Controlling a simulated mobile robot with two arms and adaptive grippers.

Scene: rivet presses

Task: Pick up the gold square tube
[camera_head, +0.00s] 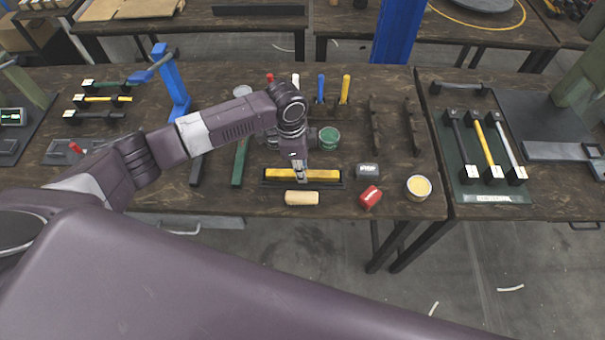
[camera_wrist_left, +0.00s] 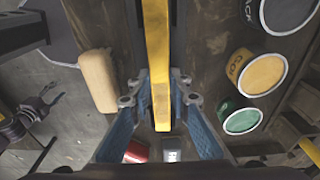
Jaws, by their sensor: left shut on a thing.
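The gold square tube (camera_head: 318,174) is a long yellow bar lying left to right along a dark holder (camera_head: 342,184) on the middle workbench. My left gripper (camera_head: 301,177) points down onto the tube near its middle and is shut on it. In the left wrist view the tube (camera_wrist_left: 157,45) runs between the two blue-grey fingers of the gripper (camera_wrist_left: 158,95). The tube is in or just over the holder; I cannot tell if there is a gap below it. My right gripper is not in view.
A tan block (camera_head: 302,198) lies just in front of the holder. A green pot (camera_head: 329,138) is behind. A rack with another yellow bar (camera_head: 481,142) is on the right bench.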

